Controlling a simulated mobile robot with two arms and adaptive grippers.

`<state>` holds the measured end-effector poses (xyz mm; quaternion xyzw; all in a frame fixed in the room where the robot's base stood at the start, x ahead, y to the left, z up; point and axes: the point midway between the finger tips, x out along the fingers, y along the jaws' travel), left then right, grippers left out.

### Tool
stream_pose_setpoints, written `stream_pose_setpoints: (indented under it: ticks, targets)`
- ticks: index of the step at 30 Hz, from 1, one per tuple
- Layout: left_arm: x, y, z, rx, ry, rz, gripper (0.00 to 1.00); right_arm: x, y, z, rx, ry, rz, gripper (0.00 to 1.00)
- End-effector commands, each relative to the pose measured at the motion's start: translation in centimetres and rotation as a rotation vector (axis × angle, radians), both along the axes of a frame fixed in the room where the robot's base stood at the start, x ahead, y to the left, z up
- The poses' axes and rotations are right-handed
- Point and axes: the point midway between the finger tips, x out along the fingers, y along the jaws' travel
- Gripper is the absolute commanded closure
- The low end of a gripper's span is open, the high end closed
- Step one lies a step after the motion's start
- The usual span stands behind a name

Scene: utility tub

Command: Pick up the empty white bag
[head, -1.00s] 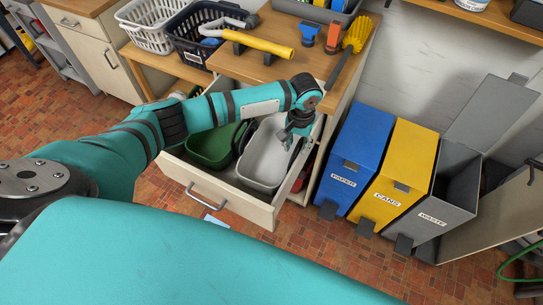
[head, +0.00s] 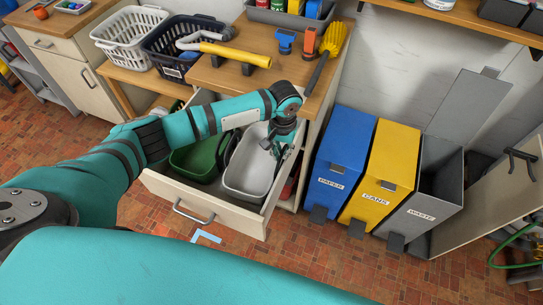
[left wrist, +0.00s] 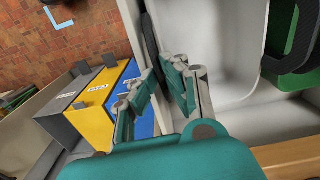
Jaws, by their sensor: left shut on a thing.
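No white bag can be made out. A pale white-grey tub (head: 245,170) stands in the open drawer (head: 205,205), beside a green tub (head: 193,160). My left gripper (head: 274,150) reaches down at the right rim of the pale tub. The exact contact is partly hidden by the fingers. My right gripper is not in view.
Blue paper (head: 342,160), yellow cans (head: 385,170) and grey waste (head: 425,205) bins stand right of the drawer. The wooden counter (head: 225,75) above holds a yellow-handled tool (head: 235,52). A blue corner mark (head: 205,237) lies on clear brick floor.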

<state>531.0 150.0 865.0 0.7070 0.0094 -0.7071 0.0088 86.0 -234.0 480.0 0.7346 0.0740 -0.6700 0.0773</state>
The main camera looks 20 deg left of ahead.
Motion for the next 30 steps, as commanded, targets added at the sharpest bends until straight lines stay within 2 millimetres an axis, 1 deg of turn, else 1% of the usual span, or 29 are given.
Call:
stream_pose_setpoints:
  ticks: [5,8,11,23,30]
  targets:
    - [0.1,-0.1,1.3,-0.003,-0.003,-0.001,1.0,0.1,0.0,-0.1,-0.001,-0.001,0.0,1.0]
    - [0.1,0.0,2.6,-0.003,-0.004,0.0,1.0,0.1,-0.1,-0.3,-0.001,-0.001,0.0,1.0]
    - [0.2,0.0,4.5,-0.003,-0.006,0.0,1.0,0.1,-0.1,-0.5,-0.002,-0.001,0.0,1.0]
    - [0.2,-0.1,13.5,-0.005,-0.008,-0.001,1.0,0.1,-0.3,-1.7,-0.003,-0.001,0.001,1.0]
    - [0.1,-0.1,19.6,-0.004,-0.007,-0.001,1.0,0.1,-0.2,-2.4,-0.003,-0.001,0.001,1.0]
